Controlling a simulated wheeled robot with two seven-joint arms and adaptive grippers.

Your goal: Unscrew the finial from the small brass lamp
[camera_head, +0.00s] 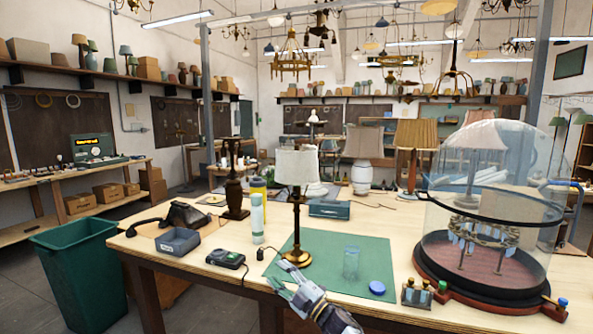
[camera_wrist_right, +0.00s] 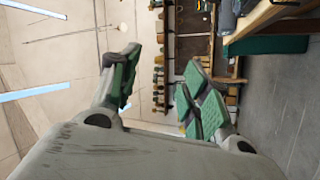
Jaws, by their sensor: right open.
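The small brass lamp (camera_head: 297,218) stands upright on the green mat (camera_head: 335,250), with a slim dark brass stem, a round base and a white shade (camera_head: 297,168). The finial at the top of the shade is too small to make out clearly. My right gripper (camera_head: 280,277) is low at the front edge of the table, in front of the lamp base and well below the shade. It is open and empty, and its green-padded fingers stand apart in the right wrist view (camera_wrist_right: 160,78). The lamp does not show in that view. My left gripper is not in view.
A clear glass (camera_head: 351,263) and a blue lid (camera_head: 377,287) are on the mat. A glass dome (camera_head: 490,180) over a chandelier ring stands right. Larger lamps (camera_head: 361,160) stand behind.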

